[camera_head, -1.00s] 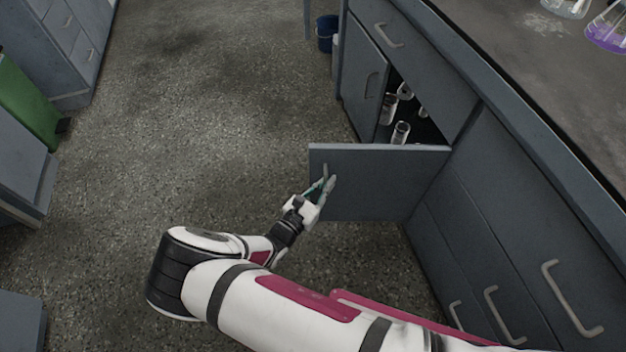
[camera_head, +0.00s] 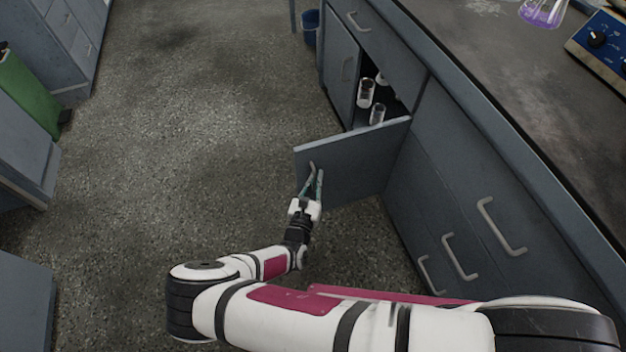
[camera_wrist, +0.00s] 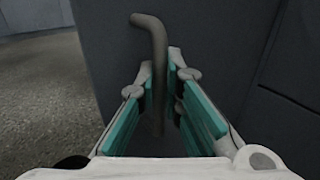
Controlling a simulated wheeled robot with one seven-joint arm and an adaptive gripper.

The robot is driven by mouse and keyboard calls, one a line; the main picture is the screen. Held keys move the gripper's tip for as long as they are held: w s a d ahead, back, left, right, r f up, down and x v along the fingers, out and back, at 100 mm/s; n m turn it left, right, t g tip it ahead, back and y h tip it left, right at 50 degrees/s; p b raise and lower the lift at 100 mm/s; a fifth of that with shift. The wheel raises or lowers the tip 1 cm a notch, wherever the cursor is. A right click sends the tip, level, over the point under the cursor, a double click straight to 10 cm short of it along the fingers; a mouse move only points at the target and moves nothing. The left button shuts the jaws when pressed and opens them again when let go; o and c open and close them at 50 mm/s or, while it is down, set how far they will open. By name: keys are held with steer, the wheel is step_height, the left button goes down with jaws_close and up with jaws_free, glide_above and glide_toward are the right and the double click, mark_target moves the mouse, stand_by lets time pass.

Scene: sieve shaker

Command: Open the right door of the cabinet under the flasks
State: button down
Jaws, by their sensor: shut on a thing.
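The right door (camera_head: 355,165) of the cabinet stands swung well out from the cabinet front, hinged at its right edge. Its curved grey handle (camera_wrist: 156,60) runs down between the fingers of my gripper (camera_wrist: 162,85) in the wrist view. In the head view my gripper (camera_head: 313,182) is at the outer edge of the door, shut on the handle, whose lower part is partly hidden by the fingers. The left door (camera_head: 341,75) is closed. Glassware (camera_head: 366,92) shows inside the open compartment. A flask with purple liquid (camera_head: 541,12) stands on the counter above.
The counter (camera_head: 500,90) runs along the right, with a blue device (camera_head: 600,42) on it. Speckled floor (camera_head: 190,140) is free to the left. A blue bucket (camera_head: 311,28) stands at the back.

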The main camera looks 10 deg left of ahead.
steer(key=shift+s+a, duration=0.1)
steer(key=shift+a, duration=0.35)
steer(key=c, duration=1.7)
jaws_free()
steer(key=shift+d, duration=0.2)
steer(key=s, duration=0.5)
steer(key=s+a, duration=0.1)
steer(key=s, duration=0.1)
steer(key=shift+s, duration=0.2)
